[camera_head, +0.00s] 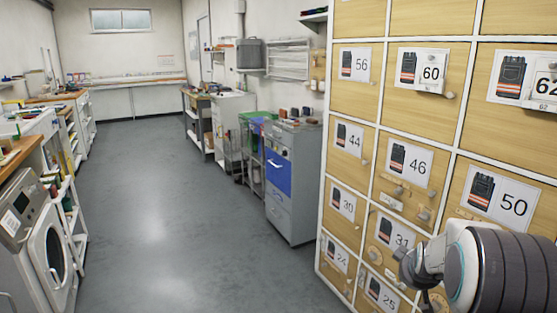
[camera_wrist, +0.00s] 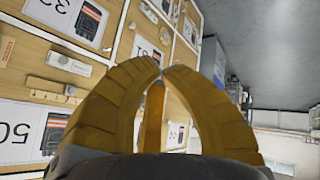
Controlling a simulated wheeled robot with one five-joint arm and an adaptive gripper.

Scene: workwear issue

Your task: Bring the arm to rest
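My arm (camera_head: 480,265) reaches in at the lower right of the head view, in front of a wall of numbered wooden drawers (camera_head: 352,96). In the wrist view my gripper (camera_wrist: 163,70) shows as two yellow curved fingers with their tips brought together. No held object can be made out between them. A narrow orange-yellow strip (camera_wrist: 152,115) shows in the gap below the tips; I cannot tell what it is. The drawer fronts (camera_wrist: 120,45) appear sideways behind and to the left of the fingers.
The drawer wall stands close on the right. A grey cabinet with a blue drawer front (camera_head: 290,180) stands beyond it. A washing machine (camera_head: 45,250) and benches line the left. The grey floor (camera_head: 170,210) between is clear to the far wall.

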